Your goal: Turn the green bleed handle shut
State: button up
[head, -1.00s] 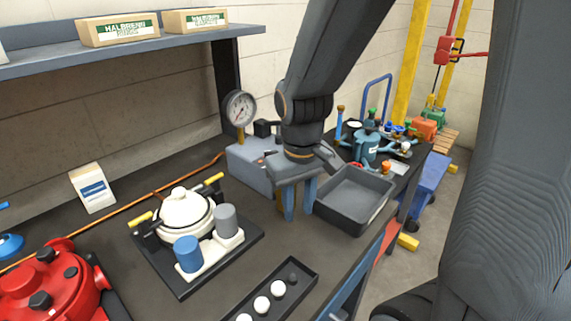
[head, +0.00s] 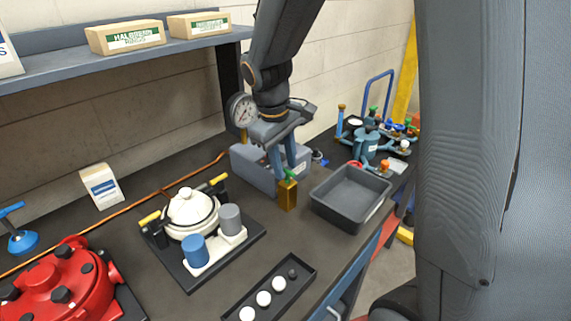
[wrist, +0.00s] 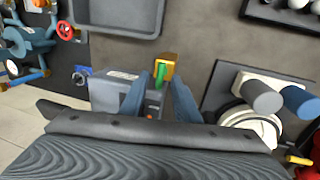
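The green bleed handle (head: 291,175) sits on top of a small brass block (head: 287,196) on the dark bench, in front of the grey gauge box (head: 256,167). In the wrist view the green handle (wrist: 159,77) and brass block (wrist: 167,66) lie just beyond my fingertips. My gripper (head: 284,171) points down with its two blue fingers apart, above and slightly behind the handle in the head view. In the wrist view my gripper (wrist: 160,84) is open, the handle showing between its fingers. I cannot tell whether the fingers touch it.
A grey empty tray (head: 350,197) stands to the right of the block. A white pot-shaped unit (head: 192,208) on a black plate stands to the left. A pressure gauge (head: 242,110) rises behind. A black strip with white balls (head: 270,290) lies in front.

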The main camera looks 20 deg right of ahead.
jog(key=shift+w+d+f, duration=0.1)
jog(key=shift+f, duration=0.45)
grip_shut()
